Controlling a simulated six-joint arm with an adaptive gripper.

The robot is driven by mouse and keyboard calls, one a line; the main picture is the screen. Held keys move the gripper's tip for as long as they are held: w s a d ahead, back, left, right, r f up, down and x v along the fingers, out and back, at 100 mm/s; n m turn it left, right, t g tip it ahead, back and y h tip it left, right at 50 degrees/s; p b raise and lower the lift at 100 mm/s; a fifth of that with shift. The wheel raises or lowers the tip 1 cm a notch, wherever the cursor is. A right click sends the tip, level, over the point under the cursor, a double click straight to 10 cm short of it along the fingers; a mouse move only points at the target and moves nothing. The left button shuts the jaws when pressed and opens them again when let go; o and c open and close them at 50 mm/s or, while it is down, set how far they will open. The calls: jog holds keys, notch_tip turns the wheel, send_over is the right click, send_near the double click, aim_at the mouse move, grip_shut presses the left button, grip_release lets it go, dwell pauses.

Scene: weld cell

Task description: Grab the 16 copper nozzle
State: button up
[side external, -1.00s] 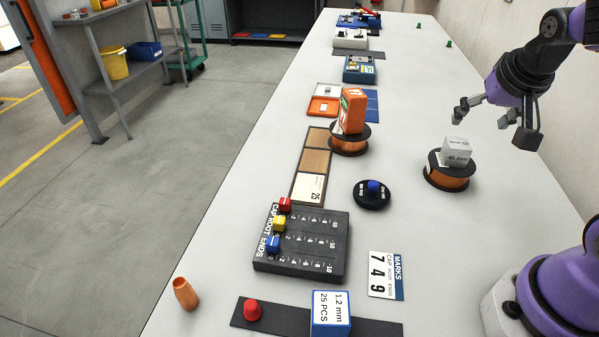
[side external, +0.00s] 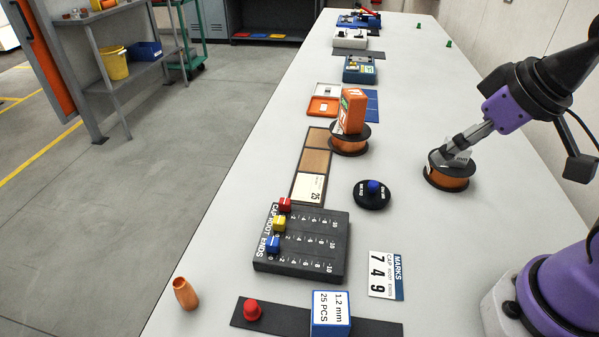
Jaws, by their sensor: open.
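A copper-coloured nozzle (side external: 185,293) stands upright on the white table near its front left edge, clear of other objects. I can read no number on it. My gripper (side external: 446,155) is far from it, at the back right, low over a copper wire spool (side external: 448,178). The jaws are open beside a small pale block (side external: 460,157) on that spool. The fingers partly hide the block, and I cannot tell whether they touch it.
A black slider board (side external: 300,258) with red, yellow and blue knobs lies right of the nozzle. A blue-and-white box (side external: 331,313) and red cap (side external: 252,309) are on a dark strip in front. An orange box (side external: 352,110) stands on another spool. Bare table surrounds the nozzle.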

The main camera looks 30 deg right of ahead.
dwell(0.3)
jog(key=c, duration=0.4)
jog(key=shift+o, duration=0.2)
jog(key=n+g+y, duration=0.2)
jog(key=n+y, duration=0.3)
jog(key=n, duration=0.6)
send_over(180, 283)
jog(key=s+d, duration=0.3)
jog(key=d, duration=0.2)
notch_tip(180, 283, down, 6)
jog(key=x, duration=0.5)
jog(key=shift+a+r, duration=0.25)
jog(key=shift+a, duration=0.05)
jog(key=shift+x, duration=2.8)
